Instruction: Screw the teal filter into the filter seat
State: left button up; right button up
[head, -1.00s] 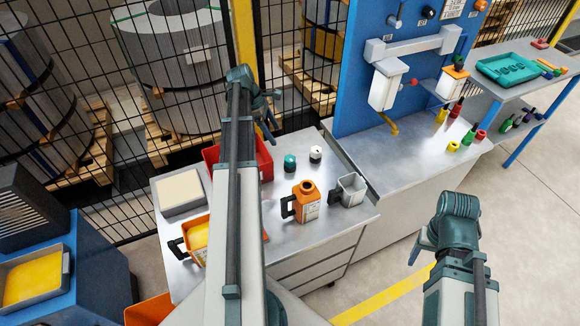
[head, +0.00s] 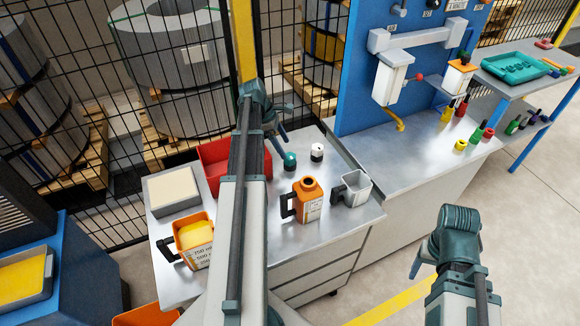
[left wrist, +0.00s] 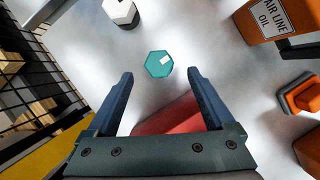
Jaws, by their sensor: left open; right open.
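The teal filter (head: 290,160) stands on the grey metal cart top. In the left wrist view the teal filter (left wrist: 158,64) lies just beyond the fingertips, centred between them, with a pale label on top. My left gripper (head: 282,140) is open above the filter and holds nothing; its two blue fingers (left wrist: 160,75) are spread apart in the left wrist view. My right gripper (head: 416,264) hangs empty over the floor at the right, away from the cart. A white unit (head: 390,78) hangs on the blue panel; I cannot tell which part is the filter seat.
A white-and-black filter (head: 317,152) stands beside the teal one. An orange oil can (head: 308,200), a grey jug (head: 352,188) and a red bin (head: 213,165) share the cart. A workbench (head: 425,145) adjoins on the right. A mesh fence (head: 110,190) runs behind.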

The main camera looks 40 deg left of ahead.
aim_at(289, 155)
pick_arm(q)
jog(key=b+x, duration=0.3)
jog(key=x, duration=0.1)
jog(key=shift+f+b, duration=0.3)
jog(key=shift+b, duration=0.05)
jog(key=shift+w+d+f, duration=0.1)
jog(key=shift+w+f, duration=0.05)
jog(key=shift+f, duration=0.05)
jog(key=shift+r, duration=0.1)
grip_shut()
